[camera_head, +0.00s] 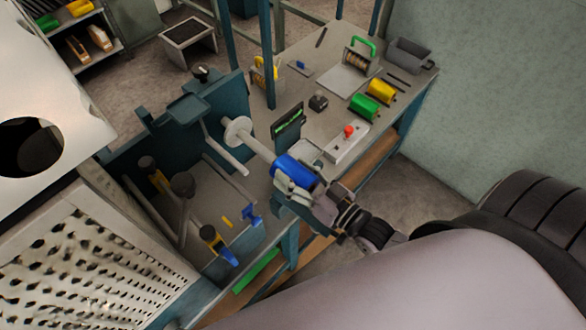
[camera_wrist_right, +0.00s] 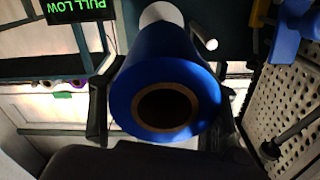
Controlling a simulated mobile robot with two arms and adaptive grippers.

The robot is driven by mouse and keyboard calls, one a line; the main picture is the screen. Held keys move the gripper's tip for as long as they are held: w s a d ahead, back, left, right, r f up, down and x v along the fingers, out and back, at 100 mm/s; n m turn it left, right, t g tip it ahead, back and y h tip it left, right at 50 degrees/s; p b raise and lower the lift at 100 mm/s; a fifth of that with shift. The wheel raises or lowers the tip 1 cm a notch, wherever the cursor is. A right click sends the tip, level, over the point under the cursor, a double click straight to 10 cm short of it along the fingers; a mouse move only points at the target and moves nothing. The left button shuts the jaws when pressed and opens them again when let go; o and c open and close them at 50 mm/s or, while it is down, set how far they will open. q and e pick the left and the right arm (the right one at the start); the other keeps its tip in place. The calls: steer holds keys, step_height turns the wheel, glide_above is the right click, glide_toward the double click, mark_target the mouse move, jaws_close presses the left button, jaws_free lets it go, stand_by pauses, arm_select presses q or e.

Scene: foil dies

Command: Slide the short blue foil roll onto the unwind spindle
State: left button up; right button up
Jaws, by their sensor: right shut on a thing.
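The short blue foil roll (camera_head: 294,170) is held in my right gripper (camera_head: 300,186), which is shut around it. In the right wrist view the roll (camera_wrist_right: 130,85) sits between the two dark fingers, its open core facing the camera and dark inside. The pale unwind spindle (camera_head: 258,149) reaches from its round flange (camera_head: 238,130) toward the roll's far end, roughly in line with it. A pale part, likely the spindle or flange, shows behind the roll in the right wrist view. I cannot tell whether the spindle tip is inside the core. My left gripper is not in view.
A bench (camera_head: 330,120) behind holds green (camera_head: 363,106) and yellow (camera_head: 381,90) rolls and a box with a red button (camera_head: 347,131). A small display (camera_head: 288,126) stands close by the roll.

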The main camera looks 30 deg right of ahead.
mark_target(257, 143)
steer(key=shift+r+p, duration=0.1)
steer(key=shift+p, duration=0.55)
stand_by(1.5)
steer(key=shift+b+x, duration=0.35)
steer(key=shift+x, duration=3.75)
steer(key=shift+b+x, duration=0.45)
steer(key=shift+x, duration=1.95)
steer(key=o, duration=1.7)
steer(key=shift+s, duration=0.1)
steer(key=shift+c, duration=0.2)
